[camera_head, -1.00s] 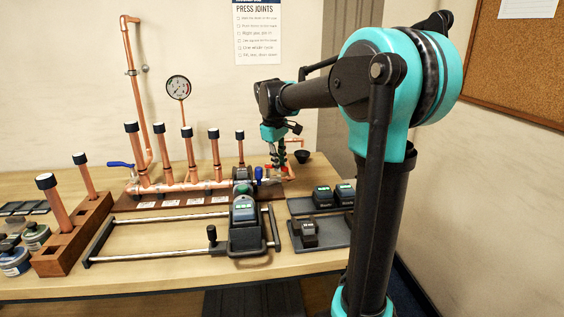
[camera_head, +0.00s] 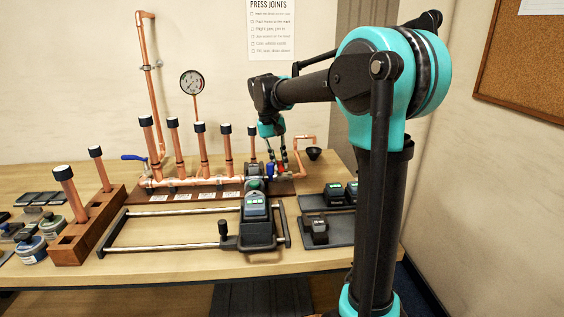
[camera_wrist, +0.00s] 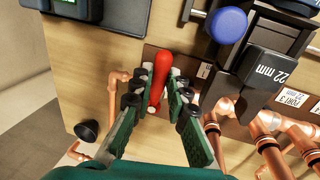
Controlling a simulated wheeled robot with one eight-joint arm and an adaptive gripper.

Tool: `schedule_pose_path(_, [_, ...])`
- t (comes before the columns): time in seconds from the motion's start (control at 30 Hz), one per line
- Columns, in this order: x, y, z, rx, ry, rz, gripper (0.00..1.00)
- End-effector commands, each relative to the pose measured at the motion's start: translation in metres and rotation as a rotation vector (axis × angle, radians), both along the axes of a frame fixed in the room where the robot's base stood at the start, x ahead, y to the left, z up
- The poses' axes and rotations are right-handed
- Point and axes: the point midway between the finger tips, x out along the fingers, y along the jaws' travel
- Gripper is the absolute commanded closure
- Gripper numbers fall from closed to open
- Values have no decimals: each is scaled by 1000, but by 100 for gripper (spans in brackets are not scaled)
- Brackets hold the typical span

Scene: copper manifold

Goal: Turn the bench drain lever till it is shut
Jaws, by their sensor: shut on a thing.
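The red drain lever (camera_wrist: 161,72) stands between the two fingers of my gripper (camera_wrist: 156,84) in the wrist view, its long handle running roughly up the picture. The fingers are closed in on both sides of it. In the head view my gripper (camera_head: 276,160) reaches down at the right end of the copper manifold (camera_head: 195,182), and a small bit of the red lever (camera_head: 282,169) shows by the fingertips. The valve body under the lever is mostly hidden by the fingers.
A blue knob (camera_wrist: 227,25) and a black block marked 22 mm (camera_wrist: 270,68) stand close right of my gripper in the wrist view. A black drain cup (camera_head: 313,154) and copper outlet pipe (camera_head: 302,138) are right of the manifold. A pressing tool (camera_head: 256,220) lies in front.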

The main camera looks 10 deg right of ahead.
Motion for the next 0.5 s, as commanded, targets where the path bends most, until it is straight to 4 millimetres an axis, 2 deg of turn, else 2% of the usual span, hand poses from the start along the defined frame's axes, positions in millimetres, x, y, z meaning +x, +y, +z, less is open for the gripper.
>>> schedule_pose_path(0.5, [1,5,0,3,-1,-47,100])
